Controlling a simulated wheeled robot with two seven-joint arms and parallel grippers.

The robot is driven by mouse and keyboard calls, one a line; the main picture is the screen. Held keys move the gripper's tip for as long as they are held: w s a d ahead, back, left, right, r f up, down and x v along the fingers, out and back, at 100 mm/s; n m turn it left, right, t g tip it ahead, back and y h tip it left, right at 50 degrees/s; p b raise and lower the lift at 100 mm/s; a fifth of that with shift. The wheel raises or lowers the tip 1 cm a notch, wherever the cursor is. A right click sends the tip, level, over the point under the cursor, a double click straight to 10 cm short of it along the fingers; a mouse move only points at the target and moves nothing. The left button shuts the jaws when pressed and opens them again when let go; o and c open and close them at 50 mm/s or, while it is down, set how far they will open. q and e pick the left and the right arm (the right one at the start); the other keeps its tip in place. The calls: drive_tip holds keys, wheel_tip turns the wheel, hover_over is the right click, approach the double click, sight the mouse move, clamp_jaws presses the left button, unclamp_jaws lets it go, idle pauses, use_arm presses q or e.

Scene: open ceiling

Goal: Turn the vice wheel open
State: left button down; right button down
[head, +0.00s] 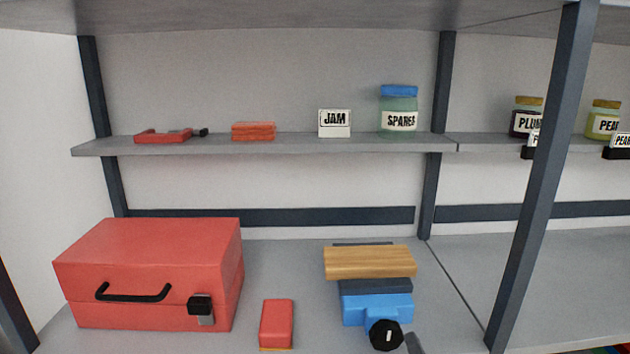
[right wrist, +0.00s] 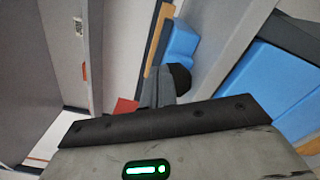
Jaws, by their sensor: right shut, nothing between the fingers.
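The vice (head: 378,309) is blue with a dark jaw part, and stands on the lower shelf right of centre. Its round black wheel (head: 386,335) faces me and bears a short white mark. A light wooden block (head: 369,261) sits at the vice's far end; I cannot tell how tightly it is held. My right gripper (head: 413,343) shows only as a grey tip at the wheel's lower right. In the right wrist view its fingers (right wrist: 158,88) are shut and empty, close beside the black wheel (right wrist: 180,77); contact is unclear. My left gripper is out of view.
A red toolbox (head: 150,275) stands at left on the lower shelf, with a small red box (head: 277,323) between it and the vice. A dark upright post (head: 540,170) rises at right. The upper shelf (head: 290,146) holds a jar and small items.

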drive_tip(key=s, duration=0.3)
drive_tip(key=shift+s+d, duration=0.1)
drive_tip(key=shift+d, duration=0.05)
drive_tip(key=s+f+m+g+y, duration=0.1)
drive_tip(key=s+f+m+g, duration=0.3)
drive_tip(key=s+f+m, duration=0.3)
drive_tip(key=s+a+f+m+g+y, duration=0.1)
drive_tip(key=s+f+m+g, duration=0.2)
drive_tip(key=s+f+m, duration=0.4)
wheel_tip(320, 180, down, 5)
drive_tip(key=m, duration=0.7)
drive_tip(key=shift+s+a+m+g, duration=0.15)
drive_tip(key=shift+s+m+g, duration=0.15)
drive_tip(key=shift+s+g, duration=0.1)
